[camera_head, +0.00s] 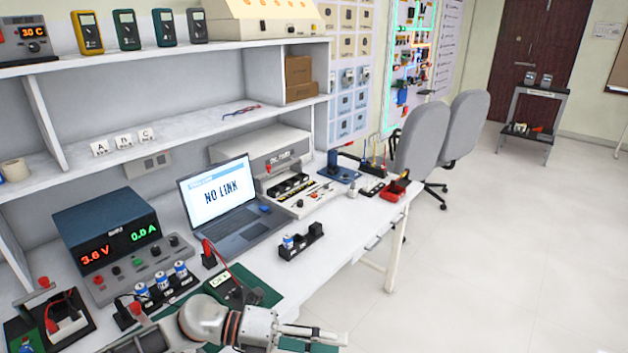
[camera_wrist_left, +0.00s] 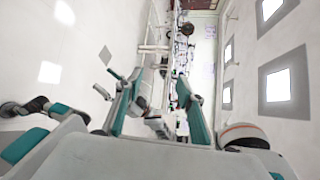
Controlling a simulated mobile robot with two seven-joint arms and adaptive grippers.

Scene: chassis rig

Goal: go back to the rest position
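My left gripper (camera_head: 318,338) is at the bottom edge of the head view, in front of the workbench's near edge, with its forearm running in from the lower left. In the left wrist view my left gripper (camera_wrist_left: 160,92) shows two teal-and-grey fingers spread apart, with nothing held between them. The floor, ceiling and bench appear sideways behind them. My right gripper is not seen in either view.
The white workbench (camera_head: 345,235) holds a laptop (camera_head: 222,203), a power supply (camera_head: 118,240), a black battery holder (camera_head: 301,241) and a multimeter (camera_head: 228,288) on a green mat. Grey chairs (camera_head: 421,140) stand at its far end. Open floor (camera_head: 500,250) lies to the right.

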